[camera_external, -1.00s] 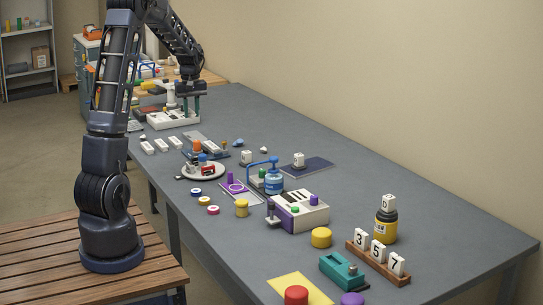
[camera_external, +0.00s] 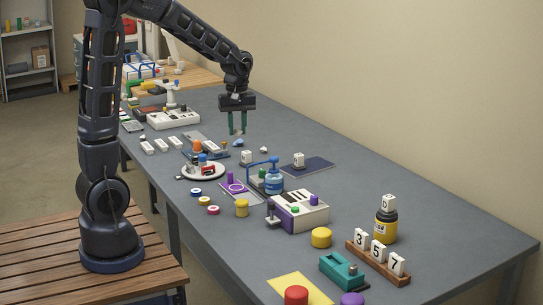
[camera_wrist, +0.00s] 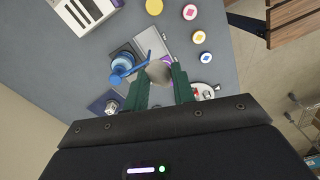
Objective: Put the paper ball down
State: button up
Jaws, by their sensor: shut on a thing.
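My gripper (camera_external: 237,132) hangs pointing down above the far middle part of the grey table (camera_external: 300,130), with its green fingers apart. In the wrist view the paper ball (camera_wrist: 159,72), greyish and rounded, sits between the fingertips of my gripper (camera_wrist: 161,80), which is shut on it. The ball looks held above the table.
A white tray (camera_external: 174,118) is at back left.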

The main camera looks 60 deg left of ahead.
send_over(242, 202)
jog(key=a, duration=0.1)
jog(key=f, duration=2)
jog(key=shift+d, duration=0.4)
jog(key=shift+f, duration=0.1)
jog(key=o, duration=0.9)
